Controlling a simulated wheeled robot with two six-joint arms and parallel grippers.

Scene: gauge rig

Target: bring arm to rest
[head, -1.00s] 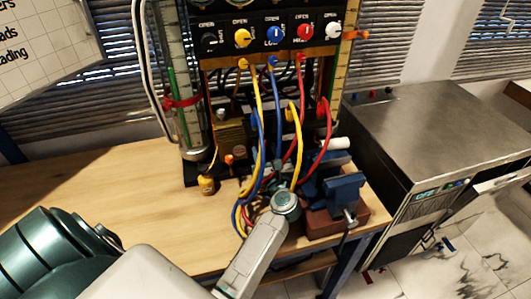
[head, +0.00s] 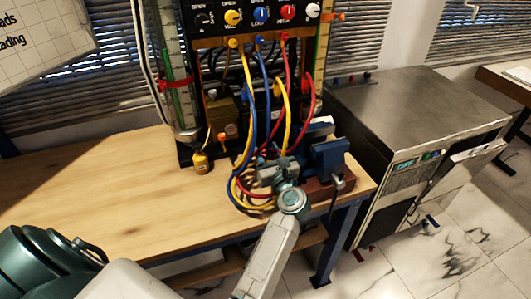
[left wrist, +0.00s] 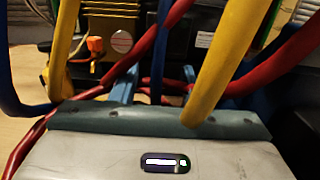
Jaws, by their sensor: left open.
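My left gripper (head: 279,167) is at the front of the gauge rig, among the coloured hoses and just left of the blue vise. In the left wrist view its two blue fingers (left wrist: 158,80) stand apart with no object clearly between them. Yellow hoses (left wrist: 228,60), red hoses (left wrist: 155,45) and blue hoses cross close in front of that camera and partly hide the fingers. Whether a hose touches the gripper cannot be told. My right gripper is not in view.
The rig's panel (head: 260,20) with coloured knobs stands behind the hoses. A blue vise (head: 328,158) is close on the right. The wooden bench (head: 90,195) is clear further left. A steel cabinet (head: 415,105) stands right.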

